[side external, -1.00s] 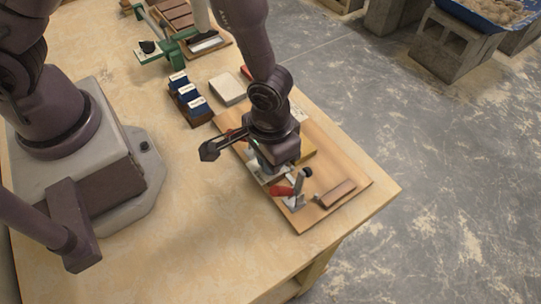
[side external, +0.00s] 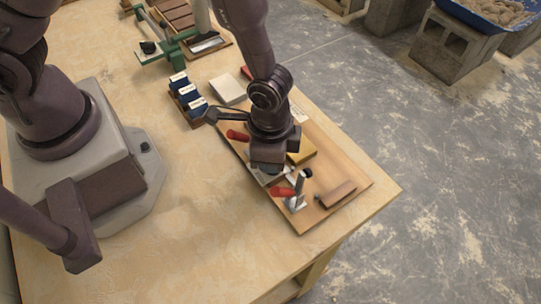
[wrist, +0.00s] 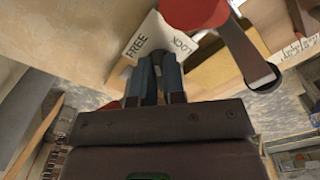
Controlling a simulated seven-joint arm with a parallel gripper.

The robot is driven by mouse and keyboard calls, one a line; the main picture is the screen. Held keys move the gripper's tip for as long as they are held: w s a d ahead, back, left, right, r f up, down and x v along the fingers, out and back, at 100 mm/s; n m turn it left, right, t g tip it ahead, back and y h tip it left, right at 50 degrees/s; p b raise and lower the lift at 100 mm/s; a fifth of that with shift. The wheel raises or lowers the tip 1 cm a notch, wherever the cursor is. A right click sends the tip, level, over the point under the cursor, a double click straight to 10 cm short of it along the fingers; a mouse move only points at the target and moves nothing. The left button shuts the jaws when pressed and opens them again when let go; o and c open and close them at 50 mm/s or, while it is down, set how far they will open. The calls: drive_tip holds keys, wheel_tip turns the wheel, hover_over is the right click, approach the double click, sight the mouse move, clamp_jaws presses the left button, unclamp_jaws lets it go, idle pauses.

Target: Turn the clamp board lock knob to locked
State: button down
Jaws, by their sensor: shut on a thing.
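The wooden clamp board (side external: 343,165) lies near the table's front right corner. My gripper (side external: 268,168) points down over its left part. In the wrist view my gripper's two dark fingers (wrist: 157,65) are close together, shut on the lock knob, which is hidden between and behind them. A pale label plate (wrist: 155,38) beyond the fingertips reads FREE on the left and LOCK on the right. The knob's exact pointing direction cannot be seen.
A toggle clamp with a red handle (side external: 284,192) stands close to my gripper; another red handle (side external: 238,135) is behind it. A brown block (side external: 338,193) and a yellow block (side external: 302,152) sit on the board. Blue boxes (side external: 188,96) stand behind left.

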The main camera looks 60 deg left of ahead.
drive_tip(key=m, duration=0.5)
drive_tip(key=shift+a+m, duration=0.1)
drive_tip(key=shift+m, duration=0.2)
drive_tip(key=shift+w+m, duration=0.15)
drive_tip(key=shift+m, duration=1.95)
drive_tip(key=c, duration=1.2)
unclamp_jaws()
wheel_tip(320, 180, up, 13)
